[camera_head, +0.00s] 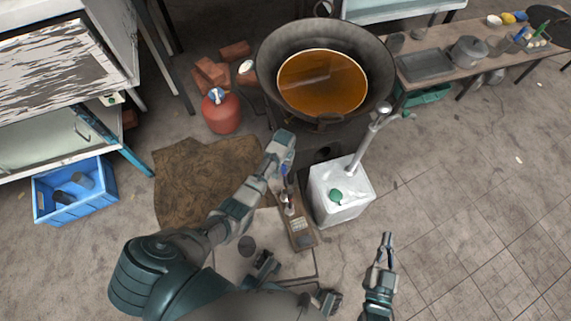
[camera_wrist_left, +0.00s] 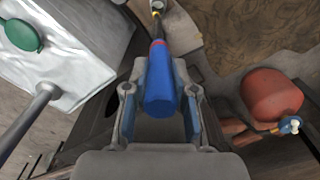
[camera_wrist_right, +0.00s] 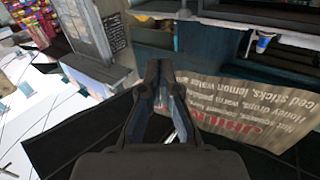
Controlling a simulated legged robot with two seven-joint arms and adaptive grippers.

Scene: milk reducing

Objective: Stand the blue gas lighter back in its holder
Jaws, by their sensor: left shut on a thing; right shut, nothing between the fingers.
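The blue gas lighter (camera_wrist_left: 160,82) is between the fingers of my left gripper (camera_wrist_left: 160,92), its blue handle toward me and its red and yellow front end pointing away. In the head view a small blue part of the lighter (camera_head: 285,170) shows below my left gripper (camera_head: 284,160), above a narrow board (camera_head: 300,238) with small items. I cannot clearly make out the holder; small upright items (camera_head: 288,208) stand on the board under the lighter. My right gripper (camera_head: 387,246) is shut and empty, over the floor at the right.
A white block-like box (camera_head: 340,205) with a green lid stands right beside the board. A large wok (camera_head: 325,80) of brown liquid is behind. A red gas bottle (camera_head: 221,112) stands to the left. Open tiled floor lies at the right.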

